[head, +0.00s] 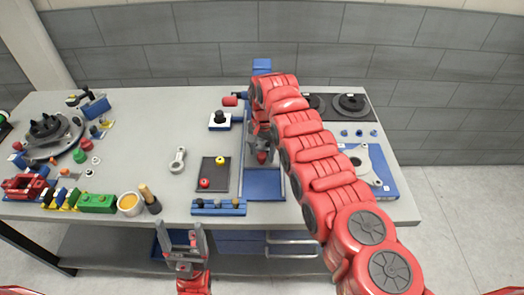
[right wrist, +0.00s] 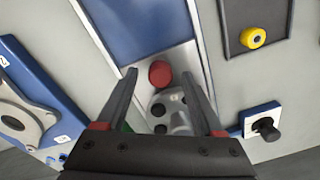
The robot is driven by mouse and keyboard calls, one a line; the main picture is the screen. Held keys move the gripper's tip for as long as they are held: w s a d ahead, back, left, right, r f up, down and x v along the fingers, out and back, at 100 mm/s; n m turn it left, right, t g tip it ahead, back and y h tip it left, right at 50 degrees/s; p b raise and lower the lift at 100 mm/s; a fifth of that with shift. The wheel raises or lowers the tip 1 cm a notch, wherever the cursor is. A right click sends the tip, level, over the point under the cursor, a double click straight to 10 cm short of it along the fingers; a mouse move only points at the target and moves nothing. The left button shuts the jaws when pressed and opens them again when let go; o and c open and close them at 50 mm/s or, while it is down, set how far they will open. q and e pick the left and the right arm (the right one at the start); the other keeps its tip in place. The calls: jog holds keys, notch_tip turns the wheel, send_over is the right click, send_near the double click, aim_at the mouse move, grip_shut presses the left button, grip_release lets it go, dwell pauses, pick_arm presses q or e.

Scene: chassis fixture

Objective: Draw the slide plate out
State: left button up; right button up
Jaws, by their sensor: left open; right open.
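The slide plate appears to be the blue panel (head: 266,184) in a pale channel on the table, in front of my right gripper. It also shows in the right wrist view (right wrist: 145,25) at the top. In that view a round red knob (right wrist: 160,74) is at the panel's end, above a grey part with dark round spots (right wrist: 172,110). My right gripper (right wrist: 164,85) is open, with its fingers on either side of the knob, apart from it. My right arm hides the knob in the head view. My left gripper (head: 185,236) is open and empty off the table's front edge.
A dark tray (head: 214,174) with a red and a yellow knob lies left of the channel. A blue fixture (head: 218,208) is at the front edge. A blue board with a grey casting (head: 369,165) is at right. Several parts crowd the table's left side.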

jog(key=shift+f, duration=0.4)
jog(key=shift+c, duration=0.2)
grip_shut()
dwell(1.0)
